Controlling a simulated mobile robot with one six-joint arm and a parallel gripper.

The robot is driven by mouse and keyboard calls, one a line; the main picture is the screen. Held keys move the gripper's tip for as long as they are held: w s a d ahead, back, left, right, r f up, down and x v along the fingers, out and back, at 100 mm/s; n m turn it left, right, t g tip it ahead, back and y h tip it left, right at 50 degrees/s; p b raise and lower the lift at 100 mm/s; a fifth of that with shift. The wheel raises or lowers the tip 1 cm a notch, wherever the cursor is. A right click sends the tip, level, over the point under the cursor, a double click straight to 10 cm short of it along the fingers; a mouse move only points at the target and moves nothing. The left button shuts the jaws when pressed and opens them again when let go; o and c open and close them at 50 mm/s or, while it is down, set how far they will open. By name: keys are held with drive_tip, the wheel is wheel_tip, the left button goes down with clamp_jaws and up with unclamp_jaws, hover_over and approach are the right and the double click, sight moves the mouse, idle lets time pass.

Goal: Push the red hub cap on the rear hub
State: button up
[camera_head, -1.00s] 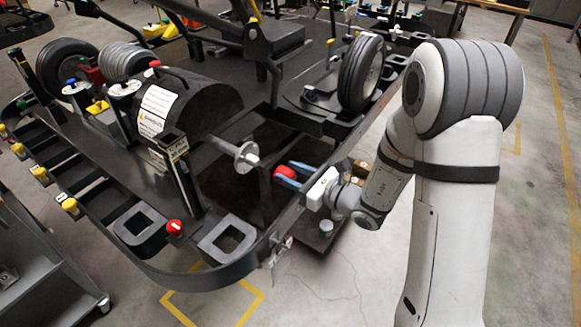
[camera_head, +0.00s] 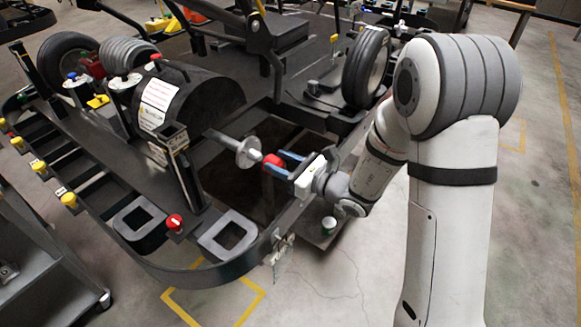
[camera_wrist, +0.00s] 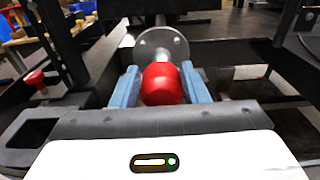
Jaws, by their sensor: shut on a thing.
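The red hub cap (camera_head: 273,161) is held between the two blue fingers of my gripper (camera_head: 278,164). In the wrist view the red cap (camera_wrist: 162,84) sits between the blue fingertips (camera_wrist: 160,86), in front of the rear hub. The rear hub (camera_head: 248,152) is a grey metal flange with a short stub on the end of a shaft. In the wrist view the hub's round flange with bolt holes (camera_wrist: 178,42) shows just behind and slightly above the cap. The cap is close to the hub's end; I cannot tell whether they touch.
A black kart frame bar (camera_head: 290,218) runs beneath my gripper. A red knob (camera_head: 174,222) stands on the frame at the left. A black motor cover (camera_head: 190,95) and a tyre (camera_head: 366,68) flank the hub. An opening lies below the hub.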

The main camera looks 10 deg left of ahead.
drive_tip(key=shift+x, duration=1.05)
drive_tip(key=shift+b, duration=0.75)
idle(0.9)
drive_tip(key=shift+b+x, duration=0.45)
drive_tip(key=shift+x, duration=1.4)
drive_tip(key=o, duration=1.2)
drive_tip(key=shift+r, duration=0.1)
drive_tip(key=shift+d, duration=0.1)
drive_tip(key=v, duration=0.7)
drive_tip(key=shift+s+d+b, duration=0.2)
drive_tip(key=shift+d+b, duration=0.1)
drive_tip(key=shift+b, duration=0.05)
